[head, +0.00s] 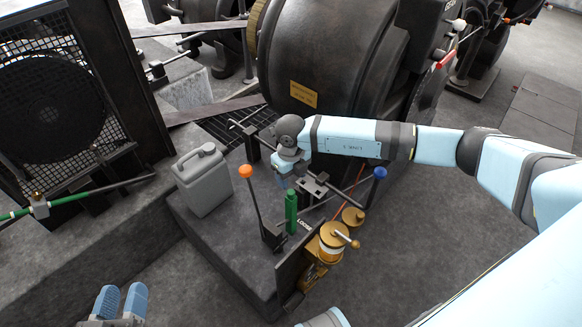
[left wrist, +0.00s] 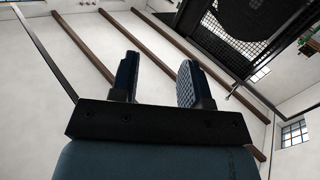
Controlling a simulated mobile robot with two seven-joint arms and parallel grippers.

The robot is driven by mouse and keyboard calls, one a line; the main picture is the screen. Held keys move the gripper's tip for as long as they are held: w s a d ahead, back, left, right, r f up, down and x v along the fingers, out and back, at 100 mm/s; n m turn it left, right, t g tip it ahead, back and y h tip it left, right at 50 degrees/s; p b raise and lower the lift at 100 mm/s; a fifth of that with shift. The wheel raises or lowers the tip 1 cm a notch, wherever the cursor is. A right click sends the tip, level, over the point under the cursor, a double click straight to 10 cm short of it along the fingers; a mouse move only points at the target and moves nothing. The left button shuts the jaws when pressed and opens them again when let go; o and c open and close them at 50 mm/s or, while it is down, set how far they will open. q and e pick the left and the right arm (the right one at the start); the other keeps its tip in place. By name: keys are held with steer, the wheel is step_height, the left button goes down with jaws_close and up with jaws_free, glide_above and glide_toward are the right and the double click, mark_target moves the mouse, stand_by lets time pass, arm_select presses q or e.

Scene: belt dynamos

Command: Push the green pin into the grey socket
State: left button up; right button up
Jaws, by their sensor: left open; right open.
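The green pin (head: 291,212) stands upright on the dark plinth, beside the "LOOSE" marking. I cannot clearly pick out the grey socket; the pin's lower end is against dark parts. My right gripper (head: 284,178) points down just above and slightly left of the pin's top. It is open, small in view and partly hidden by its own wrist; I see nothing held in it. My left gripper (head: 121,300) is at the bottom left of the head view, far from the pin. In the left wrist view its two fingers (left wrist: 156,80) are apart with nothing between them.
An orange-knobbed lever (head: 254,203) stands close left of the pin, a blue-knobbed lever (head: 376,185) to the right. A brass oiler (head: 333,240) is in front right. A grey jerrycan (head: 203,180) stands left on the plinth. The large dynamo (head: 330,60) rises behind.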

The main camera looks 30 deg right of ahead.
mark_target(291, 192)
step_height(291, 192, down, 6)
steer(key=shift+f+b, duration=0.1)
steer(key=shift+b, duration=0.65)
steer(key=shift+f, duration=0.55)
jaws_close()
steer(key=shift+r+p, duration=1.75)
steer(key=shift+r, duration=0.55)
arm_select(q)
step_height(291, 192, up, 7)
steer(key=d+t+h, duration=0.1)
steer(key=t, duration=0.1)
steer(key=shift+d+r+h, duration=0.15)
steer(key=shift+r+h, duration=0.05)
steer(key=shift+h, duration=0.1)
steer(key=shift+s, duration=0.1)
arm_select(e)
steer(key=shift+f, duration=0.1)
